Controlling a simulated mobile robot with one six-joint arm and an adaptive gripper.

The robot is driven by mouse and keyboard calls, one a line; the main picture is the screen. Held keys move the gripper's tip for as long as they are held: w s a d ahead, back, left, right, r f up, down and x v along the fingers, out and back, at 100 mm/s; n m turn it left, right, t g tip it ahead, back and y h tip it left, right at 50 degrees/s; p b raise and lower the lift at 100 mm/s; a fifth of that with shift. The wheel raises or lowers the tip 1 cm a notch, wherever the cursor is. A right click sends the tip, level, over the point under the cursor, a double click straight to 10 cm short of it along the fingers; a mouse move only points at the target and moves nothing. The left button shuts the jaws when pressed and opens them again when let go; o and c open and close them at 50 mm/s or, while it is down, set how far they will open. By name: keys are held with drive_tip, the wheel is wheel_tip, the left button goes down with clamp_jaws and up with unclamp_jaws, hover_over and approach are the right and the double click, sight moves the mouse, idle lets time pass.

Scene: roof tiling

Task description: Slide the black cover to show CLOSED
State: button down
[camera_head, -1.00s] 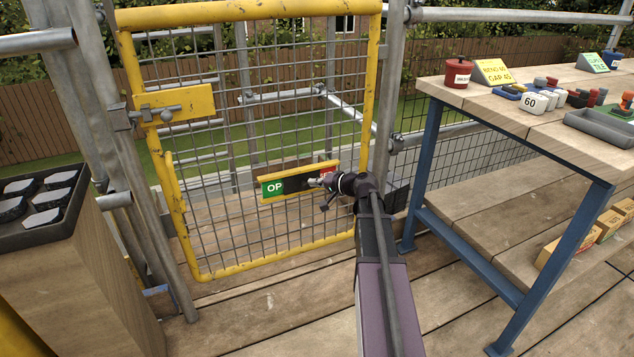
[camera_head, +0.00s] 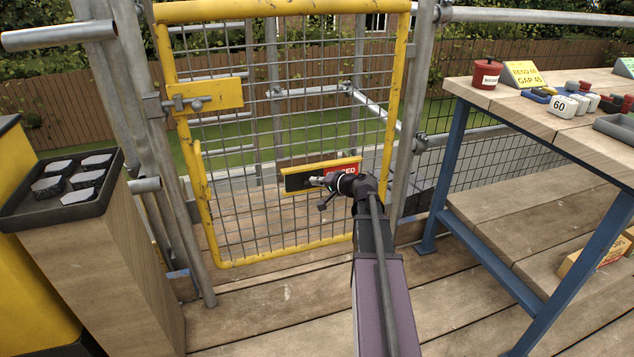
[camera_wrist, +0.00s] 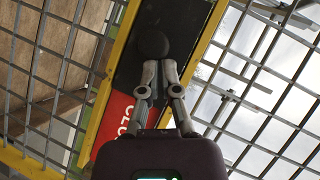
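The sign board (camera_head: 320,164) with a yellow rail hangs on the yellow mesh gate. The black cover (camera_head: 293,182) lies over its left part, and no green shows. At the right the red panel (camera_head: 350,168) shows the letters "ED"; my gripper hides part of it. My gripper (camera_head: 318,182) is at the cover. In the wrist view, the red panel (camera_wrist: 122,112) shows part of "CLOSED" beside the black cover (camera_wrist: 182,28). There the fingers (camera_wrist: 158,68) close together on the cover's round black knob (camera_wrist: 150,43).
A yellow latch (camera_head: 205,97) is on the gate's left side. A workbench (camera_head: 545,115) with blue legs, carrying a red pot (camera_head: 487,75) and small blocks, stands at the right. A black tray (camera_head: 70,185) of grey pieces stands at the left. The plank floor (camera_head: 260,310) before the gate is clear.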

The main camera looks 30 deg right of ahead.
sight(314, 173)
drive_tip(key=shift+a, duration=0.2)
drive_tip(key=shift+d, duration=0.15)
drive_tip(key=shift+s+d+r+p, duration=0.15)
drive_tip(key=shift+d+r+p, duration=0.1)
drive_tip(key=shift+d+p, duration=0.1)
drive_tip(key=d+r+p, duration=0.1)
drive_tip(key=s+d, duration=0.1)
drive_tip(key=shift+d+r+p, duration=0.35)
drive_tip(key=shift+d, duration=0.05)
drive_tip(key=p+v, duration=0.2)
drive_tip(key=v, duration=0.7)
drive_tip(key=shift+s+p, duration=0.35)
drive_tip(key=shift+s, duration=0.05)
drive_tip(key=shift+d, duration=0.1)
